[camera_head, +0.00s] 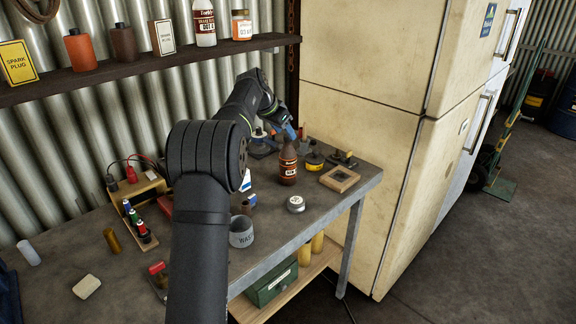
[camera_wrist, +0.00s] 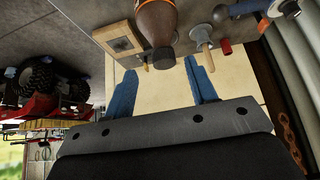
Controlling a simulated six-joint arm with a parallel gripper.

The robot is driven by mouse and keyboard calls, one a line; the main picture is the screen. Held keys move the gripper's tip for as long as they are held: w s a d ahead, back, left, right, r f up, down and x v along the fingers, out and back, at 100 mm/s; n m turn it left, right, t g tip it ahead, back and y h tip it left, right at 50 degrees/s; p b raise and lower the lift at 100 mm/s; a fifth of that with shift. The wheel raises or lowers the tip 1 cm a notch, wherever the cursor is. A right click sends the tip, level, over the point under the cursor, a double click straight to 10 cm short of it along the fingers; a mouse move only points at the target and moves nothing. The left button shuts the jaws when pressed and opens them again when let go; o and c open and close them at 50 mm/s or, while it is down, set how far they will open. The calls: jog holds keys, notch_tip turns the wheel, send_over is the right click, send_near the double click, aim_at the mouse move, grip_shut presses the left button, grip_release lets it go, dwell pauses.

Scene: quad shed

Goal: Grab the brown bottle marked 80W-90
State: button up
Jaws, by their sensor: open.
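A brown bottle (camera_head: 288,166) with a dark label band stands upright near the far right of the grey workbench (camera_head: 330,208). Its marking is too small to read for sure. My gripper (camera_head: 290,130) is at the bottle's upper end, its blue fingers tilted. In the wrist view the bottle (camera_wrist: 157,22) appears upside down, its dark cap toward my gripper (camera_wrist: 160,66). The two blue fingers are open, apart from each other, with the cap roughly between their tips in the picture. I cannot tell how far the cap is in depth. Nothing is held.
A yellow-and-black tin (camera_head: 314,162) and a wooden frame (camera_head: 340,179) stand right of the bottle. A round tin (camera_head: 296,204) and grey cup (camera_head: 241,232) stand nearer. A cream fridge (camera_head: 370,130) borders the bench. A shelf (camera_head: 130,68) with containers runs above.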

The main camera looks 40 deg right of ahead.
aim_at(287, 136)
jog(key=x, duration=0.4)
jog(key=shift+w+d+f, duration=0.2)
jog(key=shift+w+f, duration=0.05)
jog(key=shift+f, duration=0.05)
grip_shut()
jog(key=shift+r, duration=0.1)
